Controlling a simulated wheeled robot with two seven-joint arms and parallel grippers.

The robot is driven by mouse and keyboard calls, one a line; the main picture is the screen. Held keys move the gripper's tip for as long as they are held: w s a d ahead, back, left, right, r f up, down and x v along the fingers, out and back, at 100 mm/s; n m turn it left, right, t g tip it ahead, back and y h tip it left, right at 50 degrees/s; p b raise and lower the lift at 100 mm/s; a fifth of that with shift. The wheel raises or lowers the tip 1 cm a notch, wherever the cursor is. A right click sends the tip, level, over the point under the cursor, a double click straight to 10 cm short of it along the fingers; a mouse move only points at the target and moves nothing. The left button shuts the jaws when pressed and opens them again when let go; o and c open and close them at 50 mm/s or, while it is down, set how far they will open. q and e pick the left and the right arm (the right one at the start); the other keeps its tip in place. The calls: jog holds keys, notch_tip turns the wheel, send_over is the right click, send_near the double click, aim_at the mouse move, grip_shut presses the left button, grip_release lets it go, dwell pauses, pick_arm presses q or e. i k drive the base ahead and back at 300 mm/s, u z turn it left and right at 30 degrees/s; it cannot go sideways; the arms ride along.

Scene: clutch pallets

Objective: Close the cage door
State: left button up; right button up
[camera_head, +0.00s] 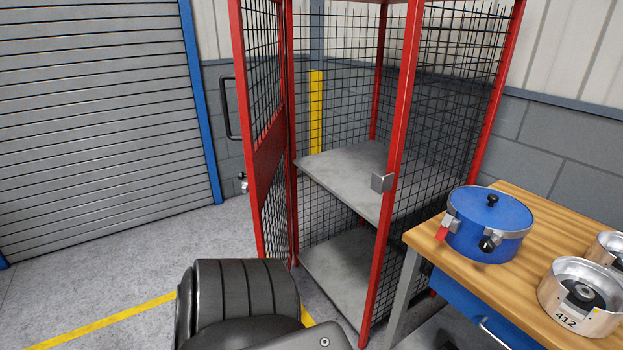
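The cage door (270,153) is a red frame with black mesh and a solid red middle panel. It stands open at the left side of the red cage (400,130), swung outward and seen at a steep angle. A black bar handle (226,108) is on its left face, with a small metal latch part (243,183) below. A grey metal catch block (382,182) sits on the cage's front right post. The cage has grey shelves (345,172) with nothing visible on them. Neither of my grippers shows; only a dark arm part of mine shows at the bottom centre.
A wooden-topped workbench (420,238) stands right of the cage, with a blue lidded pot (490,222) and metal cups (580,295) on it. A grey roller shutter (90,110) is at left. Grey floor with a yellow line (110,322) is clear at left.

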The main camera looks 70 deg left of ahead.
aim_at(262, 160)
jog(key=z, duration=1.25)
jog(key=k, duration=1.2)
jog(key=u, duration=4.3)
jog(key=i, duration=0.6)
jog(key=u, duration=1.45)
